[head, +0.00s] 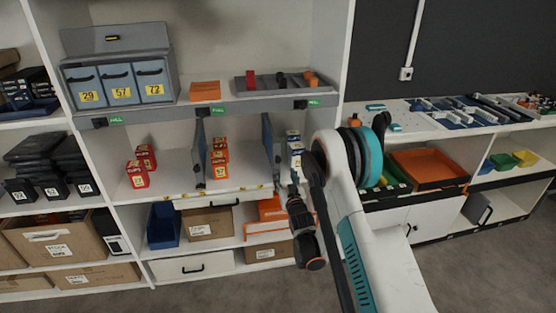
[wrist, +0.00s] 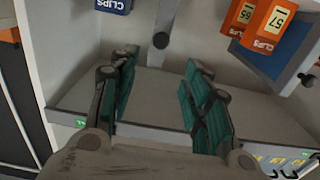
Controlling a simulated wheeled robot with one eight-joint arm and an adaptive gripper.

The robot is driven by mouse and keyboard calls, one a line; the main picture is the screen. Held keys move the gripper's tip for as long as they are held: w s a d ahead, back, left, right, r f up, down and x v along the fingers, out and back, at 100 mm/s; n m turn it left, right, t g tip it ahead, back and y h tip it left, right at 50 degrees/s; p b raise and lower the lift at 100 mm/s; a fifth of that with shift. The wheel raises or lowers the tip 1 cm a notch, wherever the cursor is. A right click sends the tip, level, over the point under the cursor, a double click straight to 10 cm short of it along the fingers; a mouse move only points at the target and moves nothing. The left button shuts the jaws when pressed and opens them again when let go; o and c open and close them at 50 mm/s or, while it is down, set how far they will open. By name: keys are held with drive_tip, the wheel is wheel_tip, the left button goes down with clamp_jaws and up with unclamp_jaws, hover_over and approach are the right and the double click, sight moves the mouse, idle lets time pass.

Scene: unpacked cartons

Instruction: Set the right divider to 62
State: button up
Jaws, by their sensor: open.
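The right divider (head: 271,148) is a blue-grey upright panel on the middle shelf, between the orange boxes and the blue-and-white boxes. In the wrist view, which looks inverted, it seems to be the thin edge-on strip with a round knob (wrist: 160,24). My gripper (wrist: 160,66) is open, with green pads on either side of that strip. The strip shows just beyond the fingertips, and no contact is visible. In the head view my gripper (head: 291,190) is at the shelf front, right of the divider, its fingers hard to make out.
The left divider (head: 201,150) stands further left; it also shows in the wrist view (wrist: 272,58). Orange boxes (head: 219,158) stand between the dividers, blue-and-white boxes (head: 295,150) to the right. A strip with yellow marks (head: 230,191) runs along the shelf front. The upper shelf (head: 160,112) is overhead.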

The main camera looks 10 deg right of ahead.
sight(279, 160)
drive_tip(key=w+b, duration=0.1)
drive_tip(key=w, duration=0.3)
drive_tip(key=w+b, duration=0.1)
drive_tip(key=w, duration=0.4)
drive_tip(key=w+b, duration=0.2)
drive_tip(key=w, duration=0.2)
drive_tip(key=shift+w+f, duration=0.3)
drive_tip(key=shift+w, duration=0.05)
clamp_jaws()
